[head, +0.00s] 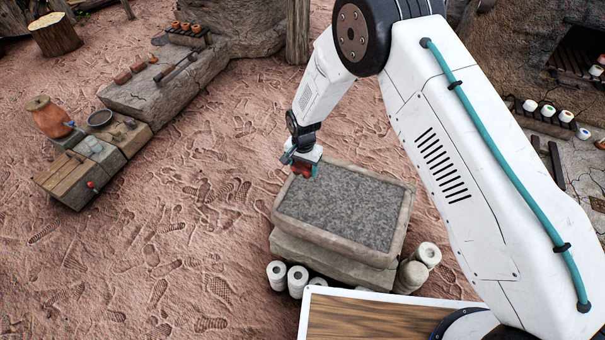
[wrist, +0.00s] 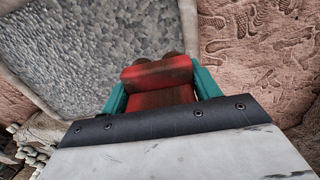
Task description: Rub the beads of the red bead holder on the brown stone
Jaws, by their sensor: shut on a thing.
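My gripper (head: 301,162) is shut on the red bead holder (head: 302,170), at the far left corner of the stone block. In the wrist view the red bead holder (wrist: 158,82) sits between the two teal fingers, with dark rounded ends showing past its far edge. The stone block has a rough grey top (head: 340,205) inside a brownish stone rim (head: 400,220). The grey top also shows in the wrist view (wrist: 95,50), left of the holder. Whether the beads touch the stone cannot be told.
White cylinders (head: 297,280) stand in front of the block, with more at its right (head: 427,255). A wooden-topped table (head: 370,322) is nearest. Low benches with a clay jar (head: 48,117) and bowls stand at left. Footprinted ground (head: 190,230) lies open between.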

